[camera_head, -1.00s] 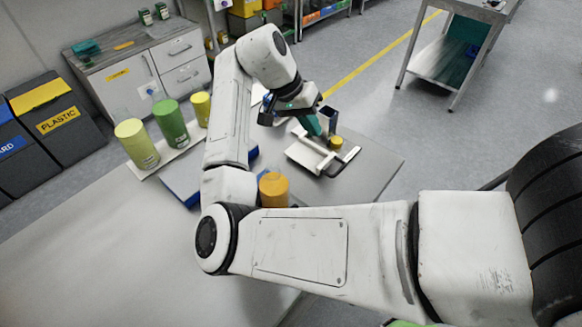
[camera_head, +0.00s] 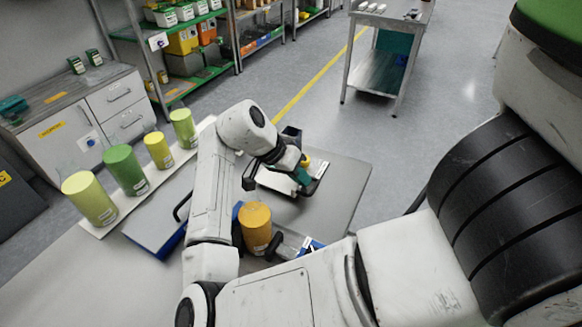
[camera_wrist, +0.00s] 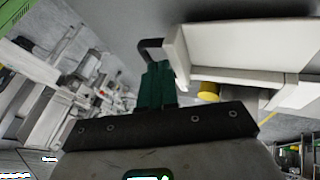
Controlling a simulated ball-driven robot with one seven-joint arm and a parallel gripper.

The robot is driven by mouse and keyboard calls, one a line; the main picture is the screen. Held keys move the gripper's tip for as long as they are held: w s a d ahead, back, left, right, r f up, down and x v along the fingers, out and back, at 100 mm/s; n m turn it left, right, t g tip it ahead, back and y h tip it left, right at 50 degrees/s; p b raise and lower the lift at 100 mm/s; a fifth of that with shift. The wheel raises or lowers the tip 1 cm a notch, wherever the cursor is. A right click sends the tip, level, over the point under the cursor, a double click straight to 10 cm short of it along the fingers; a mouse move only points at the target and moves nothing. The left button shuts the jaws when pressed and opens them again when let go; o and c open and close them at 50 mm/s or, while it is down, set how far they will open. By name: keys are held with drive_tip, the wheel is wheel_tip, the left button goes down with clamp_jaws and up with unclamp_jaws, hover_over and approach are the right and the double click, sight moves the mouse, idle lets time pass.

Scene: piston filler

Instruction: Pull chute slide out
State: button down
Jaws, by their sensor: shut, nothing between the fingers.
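The chute slide appears to be the low white piece (camera_head: 276,182) with a dark bent handle (camera_head: 319,166) on the grey table. My gripper (camera_head: 303,178) has teal fingers and is over its near right side, by the handle. In the wrist view my gripper (camera_wrist: 156,84) is shut, with its teal fingers together. The dark handle (camera_wrist: 151,45) shows just past the fingertips and joins the white piece (camera_wrist: 220,52) on the right. I cannot tell whether fingers and handle touch. My arm hides part of the white piece in the head view.
A dark square tube (camera_head: 291,134) and a small yellow part (camera_head: 305,160) stand by the white piece. An orange cylinder (camera_head: 255,224) stands nearer. A blue-edged tray (camera_head: 160,238) and several green and yellow cylinders are left. The table's right end (camera_head: 345,185) is clear.

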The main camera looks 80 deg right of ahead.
drive_tip(key=shift+s+d+f, duration=0.1)
drive_tip(key=shift+s+f, duration=0.15)
drive_tip(key=shift+f, duration=0.15)
